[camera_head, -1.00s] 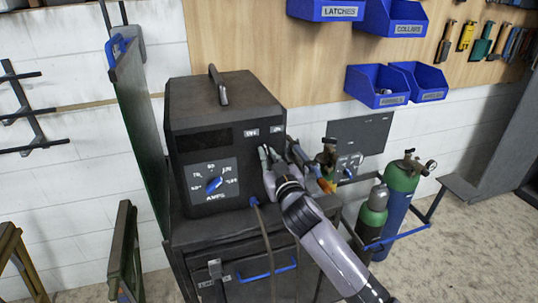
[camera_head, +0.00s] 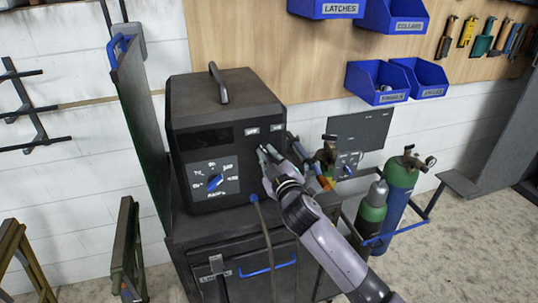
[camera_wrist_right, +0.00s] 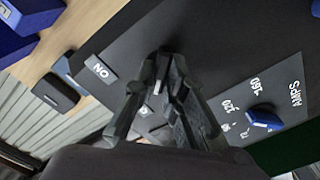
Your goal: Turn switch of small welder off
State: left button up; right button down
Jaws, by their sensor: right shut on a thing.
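The small welder (camera_head: 225,108) is a dark box with a top handle, standing on a dark cart. Its front has a blue amps dial (camera_head: 215,183) at lower left and two small white labels at upper right; one label (camera_wrist_right: 100,68) reads ON in the right wrist view. My right gripper (camera_head: 266,154) is at the front panel below these labels. Its fingertips also show in the right wrist view (camera_wrist_right: 164,62), shut on the switch, which the fingers mostly hide. The switch position cannot be made out. My left gripper is not in view.
A cable (camera_head: 264,235) hangs from the welder's front. Green and blue gas cylinders (camera_head: 398,195) stand to the right. A green panel (camera_head: 143,140) stands close on the left. Blue bins (camera_head: 380,84) hang on the wall above right.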

dwell(0.3)
jog(key=c, duration=1.7)
grip_release()
jog(key=shift+o, duration=0.2)
jog(key=v, duration=1.2)
